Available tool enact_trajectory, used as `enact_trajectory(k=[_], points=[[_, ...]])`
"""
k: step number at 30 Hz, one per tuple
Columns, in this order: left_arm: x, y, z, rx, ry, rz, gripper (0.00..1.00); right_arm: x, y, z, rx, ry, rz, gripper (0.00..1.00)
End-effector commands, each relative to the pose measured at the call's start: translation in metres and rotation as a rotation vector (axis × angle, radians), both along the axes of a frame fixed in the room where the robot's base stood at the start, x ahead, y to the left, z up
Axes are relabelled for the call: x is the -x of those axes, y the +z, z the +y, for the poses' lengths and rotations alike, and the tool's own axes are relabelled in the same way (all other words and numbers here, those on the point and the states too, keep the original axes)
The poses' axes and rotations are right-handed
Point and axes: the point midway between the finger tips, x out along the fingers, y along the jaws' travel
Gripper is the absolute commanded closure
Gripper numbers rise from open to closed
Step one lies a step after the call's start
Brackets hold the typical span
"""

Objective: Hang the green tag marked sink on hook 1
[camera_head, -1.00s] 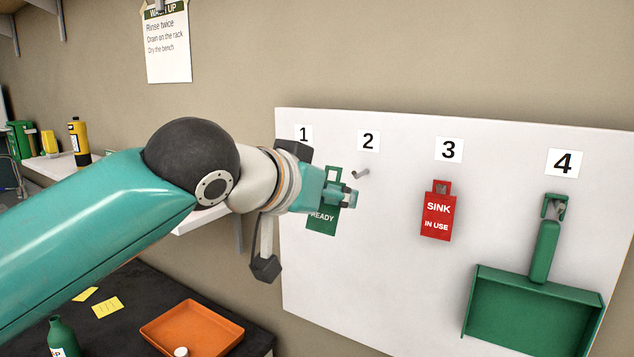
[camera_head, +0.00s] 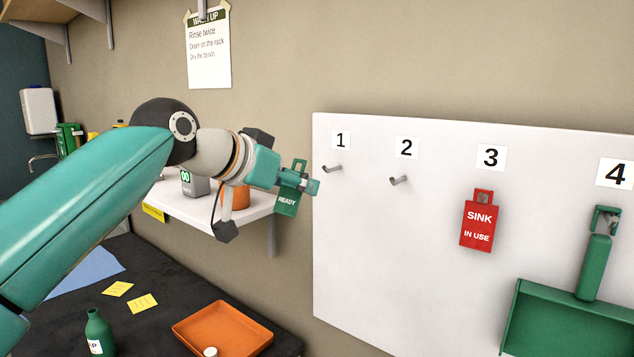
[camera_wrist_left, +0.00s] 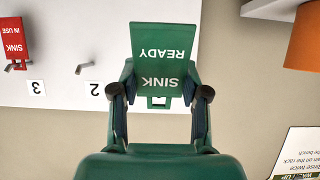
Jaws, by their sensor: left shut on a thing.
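In the left wrist view the green tag (camera_wrist_left: 165,58) appears upside down, reading SINK and READY, between the two fingers of my left gripper (camera_wrist_left: 160,95). The gripper is shut on it near its slotted end. Hook 1 (camera_head: 332,168) is bare, under the number 1 sign (camera_head: 341,140), a little right of and above the gripper tip. My right gripper is out of view.
The white board (camera_head: 400,290) also carries bare hook 2 (camera_head: 399,181), a red SINK IN USE tag (camera_head: 478,230) under 3, and a green dustpan (camera_head: 565,325) under 4. A shelf (camera_head: 258,208) with an orange pot (camera_head: 236,195) is behind the gripper. An orange tray (camera_head: 222,328) lies below.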

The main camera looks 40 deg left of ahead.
Motion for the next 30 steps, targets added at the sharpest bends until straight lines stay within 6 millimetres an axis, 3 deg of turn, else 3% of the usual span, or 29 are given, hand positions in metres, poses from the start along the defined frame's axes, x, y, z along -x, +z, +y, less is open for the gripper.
enact_trajectory(k=[30], points=[[-0.034,-0.004,0.004,0.001,0.006,0.005,0.85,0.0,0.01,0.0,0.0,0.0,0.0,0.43]])
